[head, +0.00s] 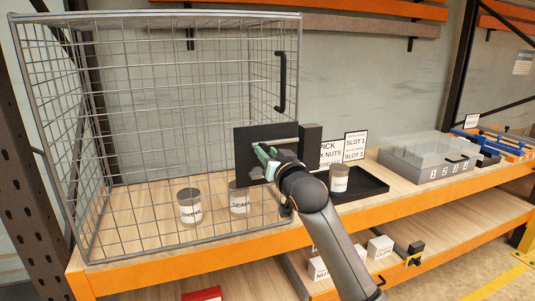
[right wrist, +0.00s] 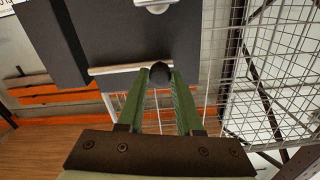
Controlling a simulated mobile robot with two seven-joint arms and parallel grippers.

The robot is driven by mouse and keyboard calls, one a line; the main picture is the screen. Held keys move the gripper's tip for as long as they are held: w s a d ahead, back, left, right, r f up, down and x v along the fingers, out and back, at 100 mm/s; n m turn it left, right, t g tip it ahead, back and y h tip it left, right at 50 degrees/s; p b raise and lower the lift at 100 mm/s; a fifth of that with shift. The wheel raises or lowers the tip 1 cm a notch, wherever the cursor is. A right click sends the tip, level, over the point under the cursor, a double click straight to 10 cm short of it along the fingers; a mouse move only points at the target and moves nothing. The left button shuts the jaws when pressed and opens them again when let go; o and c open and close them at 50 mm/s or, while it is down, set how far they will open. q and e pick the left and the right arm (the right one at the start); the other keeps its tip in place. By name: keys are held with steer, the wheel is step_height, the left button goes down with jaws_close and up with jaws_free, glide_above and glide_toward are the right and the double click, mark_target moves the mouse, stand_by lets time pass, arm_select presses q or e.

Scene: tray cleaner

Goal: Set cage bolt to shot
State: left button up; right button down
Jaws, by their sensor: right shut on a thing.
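The wire cage (head: 150,120) stands on the bench with a dark lock plate (head: 250,135) at its front right. The cage bolt (head: 284,143) is a pale metal rod across that plate; it also shows in the right wrist view (right wrist: 110,70). My right gripper (head: 264,160) is at the plate. In the right wrist view its green fingers (right wrist: 160,80) are shut on the bolt's round black knob (right wrist: 158,71). A dark block (head: 311,137) stands right of the plate. My gripper hides part of the bolt, and I cannot tell how far the rod reaches into the block. My left gripper is not in view.
Labelled cups (head: 190,206) stand inside the cage. A clear-lidded numbered box (head: 430,157) is further right. A black handle (head: 281,82) rises above the plate.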

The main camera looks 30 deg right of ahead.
mark_target(281, 142)
stand_by(0.5)
steer(key=d+p, duration=0.1)
steer(key=d, duration=0.2)
steer(key=s+d+p, duration=0.1)
steer(key=d, duration=0.1)
steer(key=shift+s+d, duration=0.2)
steer(key=shift+d, duration=0.2)
steer(key=c, duration=0.6)
jaws_free()
steer(key=shift+d, duration=0.1)
